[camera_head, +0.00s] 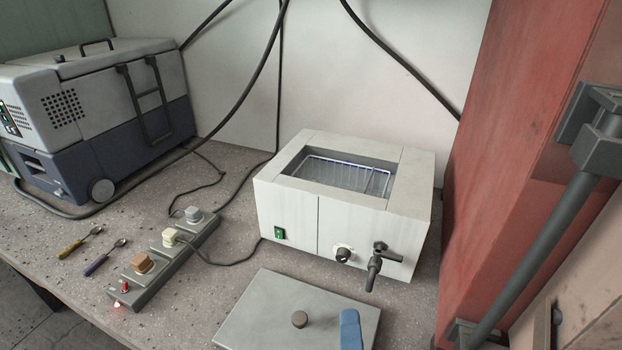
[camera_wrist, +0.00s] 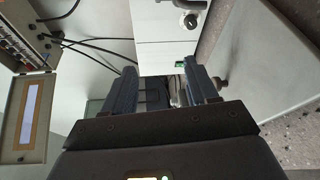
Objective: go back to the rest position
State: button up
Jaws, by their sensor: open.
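My gripper (camera_wrist: 162,86) shows in the wrist view with its two dark blue fingers apart. I see nothing held between them; cables and a dark shape lie in the background beyond the gap. In the head view I cannot make out the whole gripper. A blue piece (camera_head: 350,330) shows at the bottom edge, over the grey lid (camera_head: 270,305); I cannot tell whether it is one of my fingers. The lid also shows at the right of the wrist view (camera_wrist: 268,60), with its dark knob beside the right finger.
A white water bath (camera_head: 290,215) with an open top and a wire rack stands mid-bench, its tap facing front. A power strip (camera_head: 150,280), two small spoon-like tools (camera_head: 105,257) and a grey-blue box (camera_head: 100,110) are to the left. A red panel (camera_head: 510,150) bounds the right.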

jog(key=s+d+f+m+g+y+b, duration=0.1)
jog(key=s+d+f+m+g, duration=0.2)
jog(key=s, duration=0.5)
jog(key=s+d+f+m+y+b, duration=0.1)
jog(key=s+d+f+m, duration=0.35)
jog(key=s, duration=0.35)
jog(key=s+d+r+m+t+h+b, duration=0.1)
jog(key=s+d+r+m+b, duration=0.1)
jog(key=s+d+r+m, duration=0.6)
jog(key=s+r+m, duration=0.1)
jog(key=s+m, duration=0.3)
jog(key=shift+r, duration=0.3)
jog(key=shift+c, duration=0.4)
